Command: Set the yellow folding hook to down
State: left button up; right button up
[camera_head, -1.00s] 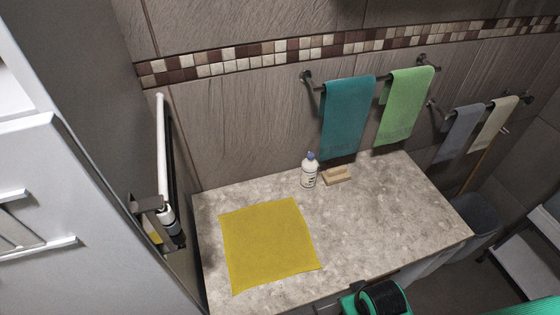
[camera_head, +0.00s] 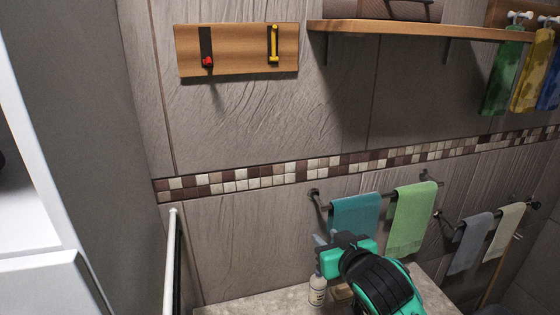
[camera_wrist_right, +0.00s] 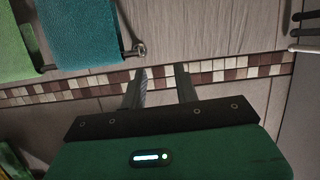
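The yellow folding hook (camera_head: 273,44) is on the right part of a wooden board on the wall, upper left in the head view. Its yellow bar stands upright along its dark backplate. My right gripper (camera_head: 325,240) is lower in the head view, below and to the right of the hook, well apart from it. In the right wrist view the two fingers of this gripper (camera_wrist_right: 161,78) are apart with nothing between them. The hook does not show in the wrist view. My left gripper is not in view.
A red hook (camera_head: 207,62) shares the wooden board (camera_head: 238,52). A wooden shelf (camera_head: 420,29) juts out to the board's right. Teal (camera_head: 354,213) and green towels (camera_head: 411,218) hang below. A white bottle (camera_head: 317,290) stands on the counter. The wall below the board is clear.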

jog(key=w+a+r+n+t+y, duration=0.1)
jog(key=w+r+t, duration=0.1)
jog(key=r, duration=0.6)
jog(key=w+a+r+t+y, duration=0.1)
jog(key=w+r+t, duration=0.1)
jog(key=r, duration=0.6)
jog(key=n+t+y, duration=0.2)
jog(key=t+y, duration=0.1)
send_near(276, 29)
jog(key=p+x, duration=0.7)
jog(key=shift+s+r, duration=0.1)
jog(key=shift+r, duration=0.05)
jog(key=shift+w+a+r+p, duration=0.1)
jog(key=shift+w+a+p, duration=0.1)
jog(key=shift+w+p, duration=0.3)
jog(key=shift+c, duration=0.2)
grip_shut()
